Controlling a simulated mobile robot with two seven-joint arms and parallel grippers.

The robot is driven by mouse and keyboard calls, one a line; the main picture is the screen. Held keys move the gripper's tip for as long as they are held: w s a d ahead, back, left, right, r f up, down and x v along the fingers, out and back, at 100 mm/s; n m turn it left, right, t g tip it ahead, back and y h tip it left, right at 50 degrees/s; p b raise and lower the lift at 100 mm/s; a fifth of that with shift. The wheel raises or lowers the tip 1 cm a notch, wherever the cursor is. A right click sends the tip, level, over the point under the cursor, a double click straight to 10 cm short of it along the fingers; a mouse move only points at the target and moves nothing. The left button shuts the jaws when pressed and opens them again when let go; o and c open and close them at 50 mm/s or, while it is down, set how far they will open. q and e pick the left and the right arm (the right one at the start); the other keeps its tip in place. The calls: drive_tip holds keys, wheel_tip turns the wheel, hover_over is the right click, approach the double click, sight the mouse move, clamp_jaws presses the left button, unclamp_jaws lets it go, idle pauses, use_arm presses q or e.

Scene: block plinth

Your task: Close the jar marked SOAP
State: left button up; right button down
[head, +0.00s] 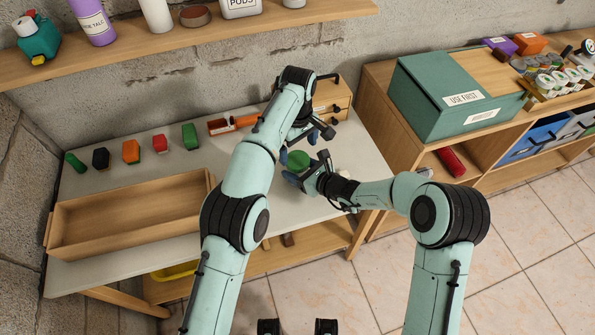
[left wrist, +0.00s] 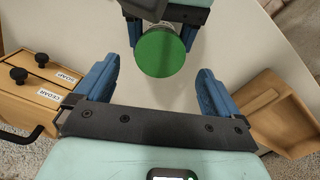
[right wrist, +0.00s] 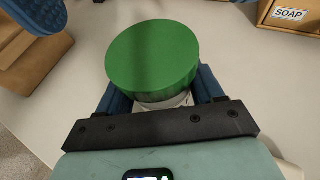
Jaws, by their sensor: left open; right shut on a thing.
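A green round lid (head: 298,160) sits on top of a jar with a pale body (right wrist: 180,101). I cannot tell whether the lid is fully down, and no marking on the jar shows. My right gripper (head: 309,168) is shut on the jar below the lid, with a blue finger on each side. My left gripper (head: 298,147) is open and empty, close to the lid. In the left wrist view the lid (left wrist: 160,53) lies ahead of its spread blue fingers and is not between them.
A wooden drawer box (head: 330,98) with SOAP and CEDAR labels stands behind the grippers. A wooden tray (head: 130,215) lies at left, with several coloured blocks behind it. A green box (head: 455,90) sits on the right shelf unit. Clear table lies between tray and jar.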

idle(0.3)
drive_tip(key=shift+c, duration=0.4)
unclamp_jaws()
drive_tip(key=v, duration=1.3)
drive_tip(key=shift+b, duration=0.4)
drive_tip(key=shift+s+d+r, duration=0.1)
